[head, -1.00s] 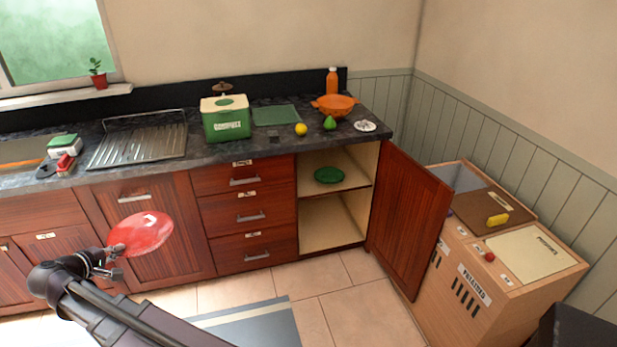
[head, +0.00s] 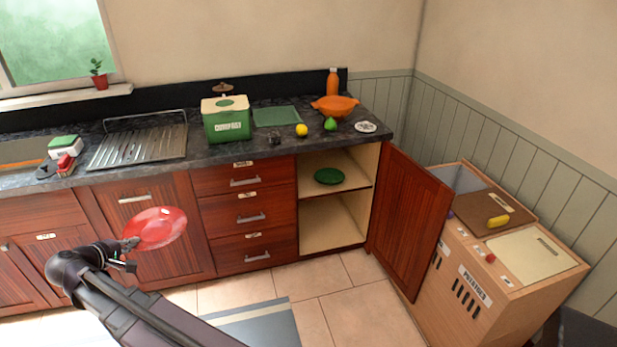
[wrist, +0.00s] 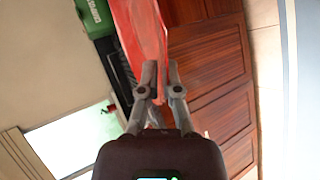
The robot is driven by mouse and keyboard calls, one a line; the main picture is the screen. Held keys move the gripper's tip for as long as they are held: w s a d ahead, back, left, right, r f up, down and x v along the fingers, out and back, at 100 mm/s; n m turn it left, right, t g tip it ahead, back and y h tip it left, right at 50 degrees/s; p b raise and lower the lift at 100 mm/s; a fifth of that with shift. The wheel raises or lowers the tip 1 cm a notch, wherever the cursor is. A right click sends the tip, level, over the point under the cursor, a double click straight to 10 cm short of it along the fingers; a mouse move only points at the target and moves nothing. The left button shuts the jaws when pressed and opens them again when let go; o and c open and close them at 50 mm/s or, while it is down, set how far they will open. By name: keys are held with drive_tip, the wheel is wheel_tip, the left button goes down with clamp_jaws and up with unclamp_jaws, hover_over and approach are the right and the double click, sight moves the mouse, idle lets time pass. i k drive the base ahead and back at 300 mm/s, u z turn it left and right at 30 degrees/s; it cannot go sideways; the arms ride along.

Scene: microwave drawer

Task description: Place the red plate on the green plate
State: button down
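The red plate (head: 157,229) is held in the air in front of the wooden cabinet doors, tilted toward the head camera. My gripper (head: 131,246) is shut on its left edge. In the wrist view the gripper fingers (wrist: 161,88) pinch the red plate (wrist: 140,32), which is seen nearly edge-on. The green plate (head: 329,176) lies flat on the upper shelf inside the open cabinet, to the right of the red plate and well apart from it. Nothing visible lies on the green plate.
The cabinet door (head: 408,221) stands open to the right. Drawers (head: 248,216) are left of the opening. The countertop above holds a green box (head: 226,126), a lemon (head: 301,130), a pear (head: 330,124) and an orange colander (head: 334,108).

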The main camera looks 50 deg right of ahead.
sight(330, 181)
drive_tip(key=z, duration=1.95)
drive_tip(key=i, duration=1)
drive_tip(key=u, duration=0.05)
